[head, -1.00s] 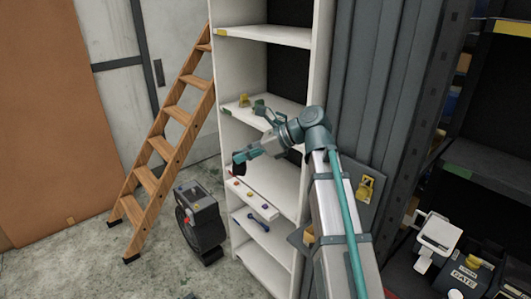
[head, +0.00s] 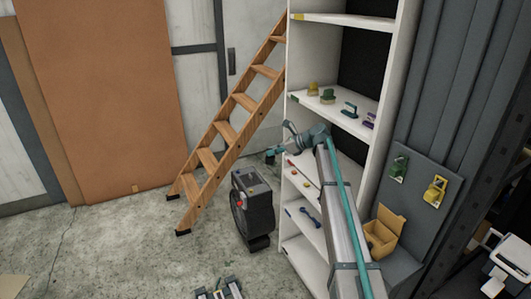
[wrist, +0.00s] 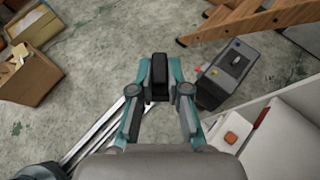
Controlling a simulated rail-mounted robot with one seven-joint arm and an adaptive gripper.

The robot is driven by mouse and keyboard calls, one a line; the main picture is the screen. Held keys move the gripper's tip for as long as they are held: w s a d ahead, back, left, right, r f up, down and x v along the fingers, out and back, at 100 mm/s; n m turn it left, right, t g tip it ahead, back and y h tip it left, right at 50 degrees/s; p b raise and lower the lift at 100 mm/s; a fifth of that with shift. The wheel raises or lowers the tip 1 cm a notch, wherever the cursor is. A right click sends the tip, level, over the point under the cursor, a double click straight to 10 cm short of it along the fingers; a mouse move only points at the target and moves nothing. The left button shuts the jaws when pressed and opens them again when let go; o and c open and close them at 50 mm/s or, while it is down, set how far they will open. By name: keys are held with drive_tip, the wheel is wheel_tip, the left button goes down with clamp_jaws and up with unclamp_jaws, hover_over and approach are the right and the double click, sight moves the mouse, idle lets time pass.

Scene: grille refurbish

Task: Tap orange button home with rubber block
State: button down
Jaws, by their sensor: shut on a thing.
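My gripper (wrist: 159,88) is shut on a black rubber block (wrist: 159,70), which sticks out past the fingertips in the wrist view. In the head view my gripper (head: 275,151) is small, just left of the white shelf's front edge. An orange button (wrist: 231,138) sits on a small white square plate at the lower right of the wrist view, apart from the block. In the head view small coloured parts show on the shelf board below my gripper, but I cannot tell which is the orange button.
A white shelf unit (head: 305,258) holds several tools and parts. A dark wheeled machine (head: 254,205) stands on the floor before it, with a wooden ladder (head: 228,130) behind. Cardboard boxes (wrist: 32,78) lie at the left of the wrist view. Open concrete floor lies between.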

drive_tip(key=w+d+f+m+t+h+p, duration=0.1)
drive_tip(key=w+d+f+m+p, duration=0.1)
drive_tip(key=w+d, duration=0.9)
drive_tip(key=shift+d+f+t, duration=0.25)
drive_tip(key=shift+d+t, duration=0.15)
drive_tip(key=shift+d, duration=0.25)
drive_tip(key=shift+p, duration=0.5)
drive_tip(key=shift+f+b, duration=0.35)
drive_tip(key=shift+f, duration=2.4)
